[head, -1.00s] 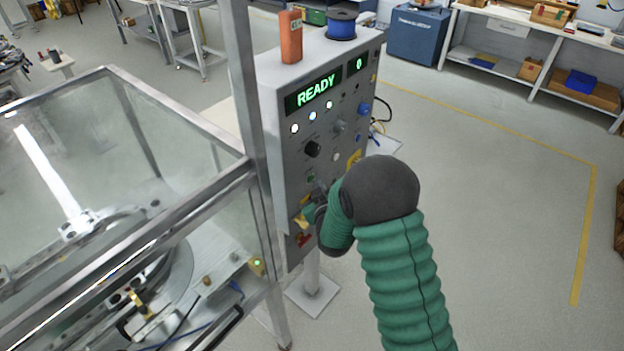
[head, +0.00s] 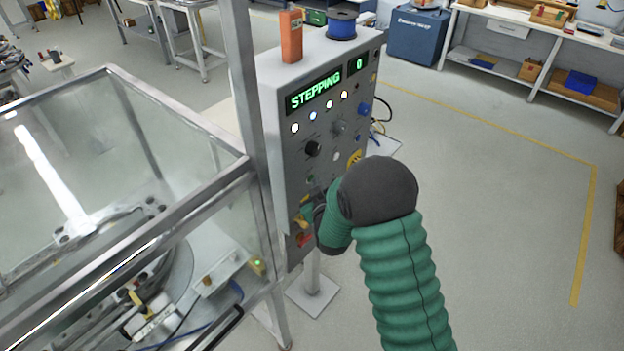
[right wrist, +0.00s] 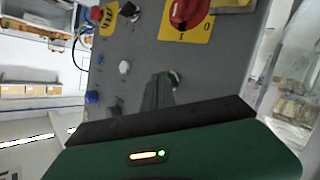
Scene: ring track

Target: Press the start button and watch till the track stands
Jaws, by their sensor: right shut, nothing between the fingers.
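The control panel (head: 335,130) shows green text "STEPPING" on its display (head: 313,93) and a "0" on a small display (head: 357,64) beside it. My right gripper (right wrist: 164,82) is shut and empty, its fingertips at a green button (right wrist: 176,79) low on the panel; I cannot tell whether they press it. In the head view my right arm hides part of the panel's lower right. The ring track (head: 165,285) lies inside a clear-walled enclosure at the left, partly hidden by its frame, with small carriers on it. My left gripper is out of view.
A red rotary switch (right wrist: 188,8) on a yellow plate sits close to my right gripper. An orange block (head: 291,36) and a blue spool (head: 342,25) stand on the panel's top. The metal enclosure post (head: 243,80) rises beside the panel. The floor at right is clear.

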